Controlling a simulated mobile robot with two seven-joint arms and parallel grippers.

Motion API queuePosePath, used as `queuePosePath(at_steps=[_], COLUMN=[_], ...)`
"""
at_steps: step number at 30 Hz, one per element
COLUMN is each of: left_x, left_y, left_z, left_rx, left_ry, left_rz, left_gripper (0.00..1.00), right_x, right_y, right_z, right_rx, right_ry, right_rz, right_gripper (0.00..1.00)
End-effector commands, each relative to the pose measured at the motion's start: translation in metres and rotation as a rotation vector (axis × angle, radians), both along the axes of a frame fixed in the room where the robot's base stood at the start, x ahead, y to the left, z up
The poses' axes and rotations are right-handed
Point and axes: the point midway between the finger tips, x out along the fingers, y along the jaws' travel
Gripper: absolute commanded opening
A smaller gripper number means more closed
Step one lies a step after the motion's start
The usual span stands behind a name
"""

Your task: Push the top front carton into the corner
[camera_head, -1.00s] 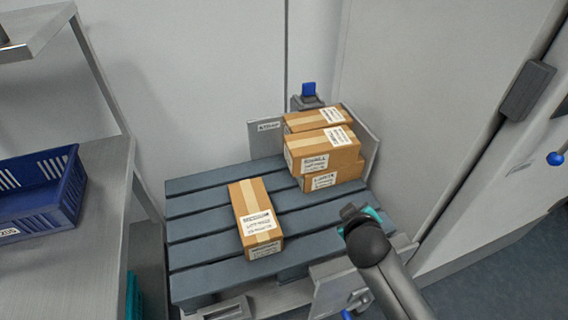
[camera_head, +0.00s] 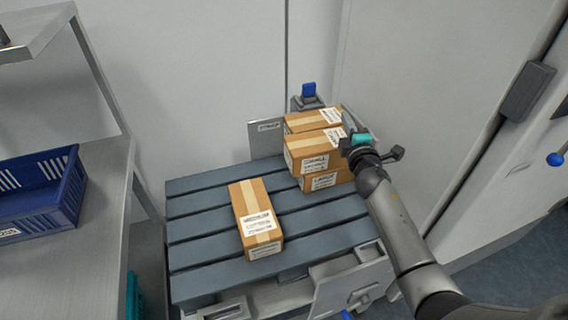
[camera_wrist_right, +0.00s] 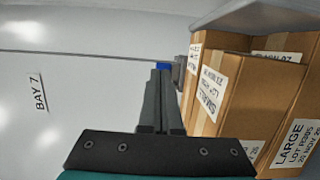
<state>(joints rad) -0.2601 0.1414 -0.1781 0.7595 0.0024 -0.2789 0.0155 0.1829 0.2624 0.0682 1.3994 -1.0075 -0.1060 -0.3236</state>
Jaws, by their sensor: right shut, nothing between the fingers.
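The top front carton (camera_head: 307,156) is a brown taped box with white labels. It rests on a lower carton (camera_head: 318,183) at the back right of the slatted blue-grey pallet (camera_head: 205,205). Another carton (camera_head: 310,120) stands right behind it, near the corner of upright metal plates (camera_head: 264,143). My right gripper (camera_head: 352,142) is shut and empty at the right end of the top front carton; whether it touches is unclear. In the right wrist view its closed fingers (camera_wrist_right: 160,105) lie left of the cartons. My left gripper is not in view.
A single carton (camera_head: 257,218) lies apart at the pallet's front middle. A blue crate (camera_head: 62,200) stands on a steel bench (camera_head: 95,240) at the left. White walls close the back and right. The pallet's left slats are clear.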

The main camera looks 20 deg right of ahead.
Motion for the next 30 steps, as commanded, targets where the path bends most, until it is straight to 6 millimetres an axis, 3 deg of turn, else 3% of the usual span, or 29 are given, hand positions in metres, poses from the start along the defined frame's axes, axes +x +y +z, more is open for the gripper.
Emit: queuePosePath(at_steps=[10,24,30], left_x=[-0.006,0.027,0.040], left_y=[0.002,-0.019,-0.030], left_z=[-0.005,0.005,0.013], left_rx=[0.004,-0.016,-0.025], left_ry=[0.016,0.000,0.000], left_rz=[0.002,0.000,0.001], left_gripper=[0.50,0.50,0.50], right_x=[-0.003,-0.007,-0.006], right_y=[0.079,0.183,0.177], right_z=[-0.001,-0.001,-0.014], right_rx=[0.006,0.008,0.002], right_ry=[0.000,-0.002,0.000], right_rz=[0.001,0.001,-0.002], right_gripper=[0.00,0.00,0.00])
